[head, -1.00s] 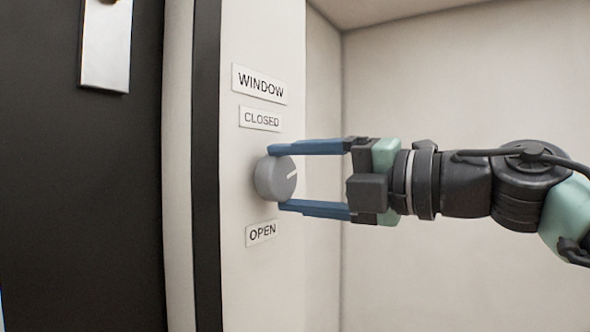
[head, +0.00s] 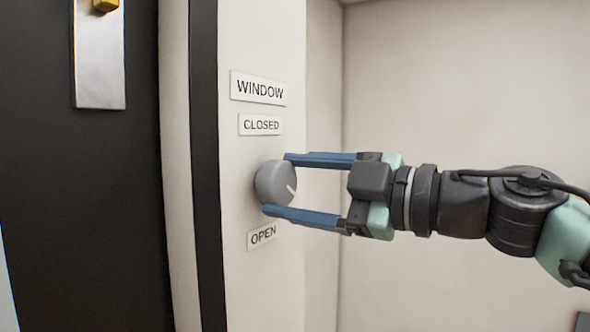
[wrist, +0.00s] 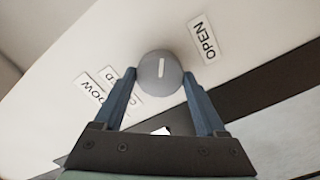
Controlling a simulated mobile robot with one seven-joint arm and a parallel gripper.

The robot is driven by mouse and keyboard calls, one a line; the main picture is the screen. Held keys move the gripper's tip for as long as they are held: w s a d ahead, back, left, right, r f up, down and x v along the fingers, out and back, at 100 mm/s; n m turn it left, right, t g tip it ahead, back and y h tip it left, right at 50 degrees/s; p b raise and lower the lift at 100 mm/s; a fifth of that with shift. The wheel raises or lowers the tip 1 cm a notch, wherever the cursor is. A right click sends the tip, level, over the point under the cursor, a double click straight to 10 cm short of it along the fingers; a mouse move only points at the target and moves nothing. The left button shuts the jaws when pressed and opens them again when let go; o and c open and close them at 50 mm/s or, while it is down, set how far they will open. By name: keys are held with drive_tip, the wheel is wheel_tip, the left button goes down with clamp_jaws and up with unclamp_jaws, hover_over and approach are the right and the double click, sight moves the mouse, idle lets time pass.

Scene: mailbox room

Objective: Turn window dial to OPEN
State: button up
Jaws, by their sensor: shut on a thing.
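The window dial (head: 273,184) is a round grey knob on a pale wall panel. Its white pointer line slants down to the right in the head view. The CLOSED label (head: 260,125) is above it and the OPEN label (head: 262,236) is below it. In the wrist view the dial (wrist: 160,72) lies between my fingertips, with the OPEN label (wrist: 203,38) at upper right. My gripper (head: 277,185) has blue fingers shut on the dial, one finger at its upper side and one at its lower side. The gripper is rolled.
A WINDOW sign (head: 259,88) is above the CLOSED label. A dark door (head: 85,210) with a metal plate (head: 99,60) stands to the left. The recess at the right, behind my arm, looks clear.

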drive_tip(key=m+p, duration=0.2)
drive_tip(key=m, duration=0.2)
drive_tip(key=shift+r+m+p, duration=0.15)
drive_tip(key=shift+m+p, duration=0.15)
drive_tip(key=shift+p, duration=0.1)
drive_tip(key=m, duration=0.4)
drive_tip(key=shift+m+p, duration=0.35)
drive_tip(key=shift+m, duration=0.05)
drive_tip(key=o, duration=1.3)
drive_tip(key=shift+d+f, duration=0.1)
drive_tip(key=shift+f, duration=0.1)
drive_tip(key=shift+s+d+b, duration=0.15)
drive_tip(key=shift+d+b, duration=0.05)
drive_tip(key=shift+b, duration=0.1)
drive_tip(key=shift+b+v, duration=3.1)
drive_tip(key=shift+v, duration=3.1)
